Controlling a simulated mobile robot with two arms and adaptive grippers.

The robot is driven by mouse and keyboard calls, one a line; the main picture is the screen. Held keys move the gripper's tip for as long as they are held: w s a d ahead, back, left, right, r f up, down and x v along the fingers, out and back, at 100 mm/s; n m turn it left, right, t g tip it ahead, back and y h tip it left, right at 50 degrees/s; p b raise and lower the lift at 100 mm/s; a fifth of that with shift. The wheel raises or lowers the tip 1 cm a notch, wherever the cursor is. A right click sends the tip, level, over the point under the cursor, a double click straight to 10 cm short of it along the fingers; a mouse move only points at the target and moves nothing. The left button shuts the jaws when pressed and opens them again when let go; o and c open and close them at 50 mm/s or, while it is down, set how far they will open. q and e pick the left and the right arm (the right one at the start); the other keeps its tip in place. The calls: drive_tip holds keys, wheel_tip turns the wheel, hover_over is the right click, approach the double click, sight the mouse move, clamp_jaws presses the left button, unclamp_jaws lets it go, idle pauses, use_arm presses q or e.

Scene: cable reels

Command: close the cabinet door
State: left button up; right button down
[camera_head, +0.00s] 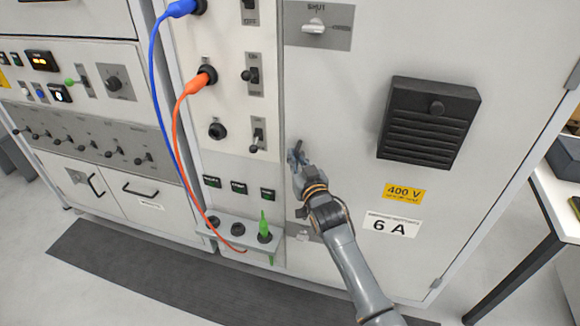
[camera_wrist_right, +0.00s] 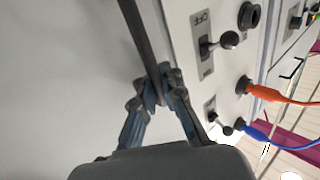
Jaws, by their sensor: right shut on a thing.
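The cabinet door (camera_head: 350,120) is the large pale panel on the right in the head view, with a black vent, a yellow 400 V label and a 6 A label. Its left edge lies close beside the switch panel; I cannot tell whether a small gap is left. My right gripper (camera_head: 298,158) is at the door's left edge, about mid-height. In the right wrist view the fingers (camera_wrist_right: 160,88) are shut on a dark bar, the door handle (camera_wrist_right: 145,35). In the head view the gripper mostly hides the handle. My left gripper is not in view.
A switch panel (camera_head: 228,148) with blue (camera_head: 180,8) and orange (camera_head: 200,82) cable plugs is just left of the door. A socket shelf (camera_head: 235,238) juts out below. A dark mat (camera_head: 120,270) lies on the floor. A table (camera_head: 555,205) stands at the right.

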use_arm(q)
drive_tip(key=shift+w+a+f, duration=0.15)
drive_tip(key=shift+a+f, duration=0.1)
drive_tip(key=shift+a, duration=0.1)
use_arm(e)
drive_tip(key=shift+w+d+f, duration=0.1)
drive_tip(key=shift+w+d, duration=0.25)
drive_tip(key=shift+w, duration=0.25)
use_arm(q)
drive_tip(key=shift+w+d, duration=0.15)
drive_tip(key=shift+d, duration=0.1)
use_arm(e)
drive_tip(key=shift+h, duration=0.3)
drive_tip(key=c, duration=1.4)
unclamp_jaws()
drive_tip(key=shift+d, duration=0.15)
drive_tip(key=shift+c, duration=0.2)
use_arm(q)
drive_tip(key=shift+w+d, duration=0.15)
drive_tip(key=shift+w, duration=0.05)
use_arm(e)
drive_tip(key=shift+s, duration=0.1)
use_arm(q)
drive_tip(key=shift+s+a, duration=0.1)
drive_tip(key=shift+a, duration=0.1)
use_arm(e)
drive_tip(key=v, duration=1.1)
drive_tip(key=shift+s, duration=0.35)
drive_tip(key=shift+d, duration=0.1)
